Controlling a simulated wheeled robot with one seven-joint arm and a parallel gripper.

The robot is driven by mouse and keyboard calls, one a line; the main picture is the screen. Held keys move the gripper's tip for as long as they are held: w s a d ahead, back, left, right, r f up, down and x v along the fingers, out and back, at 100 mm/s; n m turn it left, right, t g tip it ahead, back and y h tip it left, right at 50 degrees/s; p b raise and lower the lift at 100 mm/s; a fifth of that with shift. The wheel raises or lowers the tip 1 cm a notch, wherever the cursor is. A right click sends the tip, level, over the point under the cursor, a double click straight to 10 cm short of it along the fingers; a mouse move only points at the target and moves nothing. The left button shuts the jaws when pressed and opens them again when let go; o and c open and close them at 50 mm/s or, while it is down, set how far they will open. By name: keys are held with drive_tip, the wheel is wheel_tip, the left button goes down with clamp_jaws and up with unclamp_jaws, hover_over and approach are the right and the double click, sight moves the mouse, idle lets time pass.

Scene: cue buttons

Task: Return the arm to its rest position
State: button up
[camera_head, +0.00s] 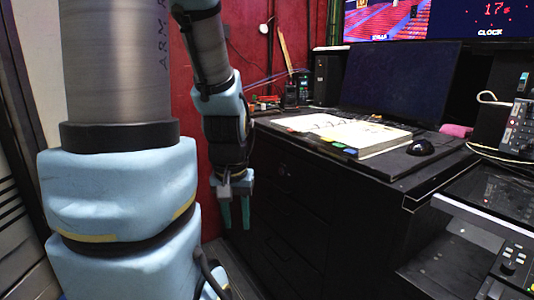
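My arm comes down from the top of the view, with its thick upper part large at the left and its slimmer forearm hanging behind it. My gripper (236,218) hangs at the end of the forearm and points down. Its two teal fingers are apart, with nothing visible between them. It is beside the left end of the black desk (310,200), below the level of the desktop. I cannot make out any cue buttons.
On the desk are an open book (362,137), a black mouse (420,147), a dark monitor (402,82) and a pink object (455,130). A red wall (262,45) stands behind my forearm. Control panels (512,262) stand at the right.

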wheel_tip(320, 180, up, 11)
drive_tip(key=p, duration=1.2)
drive_tip(key=shift+s, duration=0.15)
drive_tip(key=shift+f, duration=0.1)
idle(1.2)
